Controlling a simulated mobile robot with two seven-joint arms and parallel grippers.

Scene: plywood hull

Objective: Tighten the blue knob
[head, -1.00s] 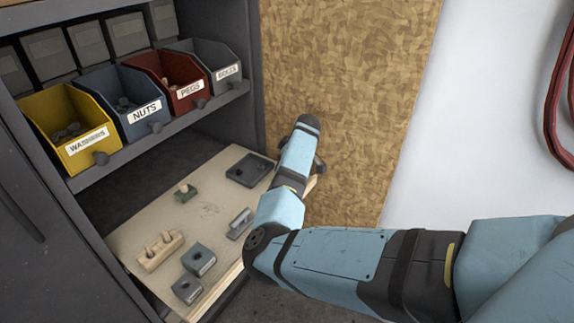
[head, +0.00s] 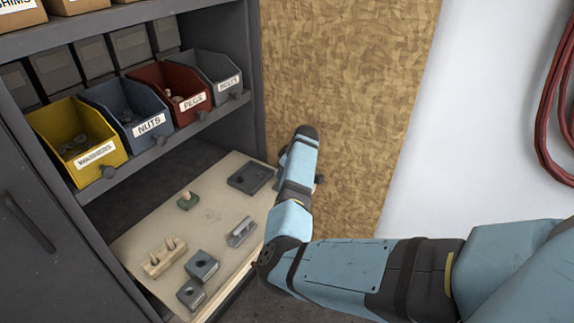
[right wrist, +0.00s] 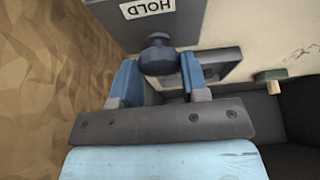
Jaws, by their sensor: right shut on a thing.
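In the right wrist view a dark, blue-grey round knob (right wrist: 158,57) sits in front of a dark grey panel (right wrist: 225,30) with an upside-down HOLD label (right wrist: 147,8). My right gripper (right wrist: 160,78) has its blue fingers on both sides of this knob and is shut on it. How far the knob is screwed in cannot be told. In the head view my right gripper is mostly hidden behind my blue arm, beside the right end of the workboard, and the knob is hidden there. My left gripper is not in view.
A pale workboard (head: 215,217) carries several small fixtures, including a pegged wooden block (head: 163,258) and a dark tray (head: 250,177). Above it is a shelf of bins, including the yellow washers bin (head: 75,140). A chipboard panel (head: 350,75) stands close beside my arm.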

